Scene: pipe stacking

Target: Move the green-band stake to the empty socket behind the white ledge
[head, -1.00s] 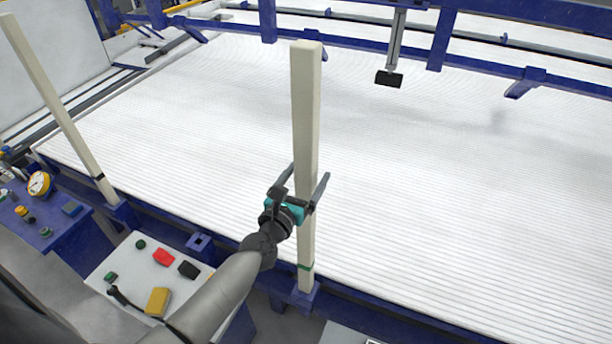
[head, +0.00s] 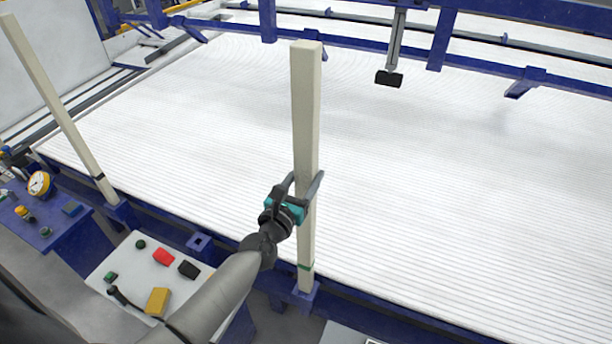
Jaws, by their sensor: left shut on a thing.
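The green-band stake (head: 306,110) is a tall cream post with a green band near its foot. It stands upright in a blue socket (head: 300,296) at the table's front edge. My left gripper (head: 306,190) is shut on the stake below its middle. The white ledge (head: 130,262) is at the lower left, with buttons and small blocks on it. Behind it is an empty blue socket (head: 200,243) on the front rail. My right gripper is not in view.
A second stake (head: 60,105) with a black band stands in a socket at the left. The wide white ribbed bed (head: 430,190) lies behind the sockets. A blue overhead frame (head: 440,40) crosses the back. A blue panel (head: 75,225) with a gauge is at the far left.

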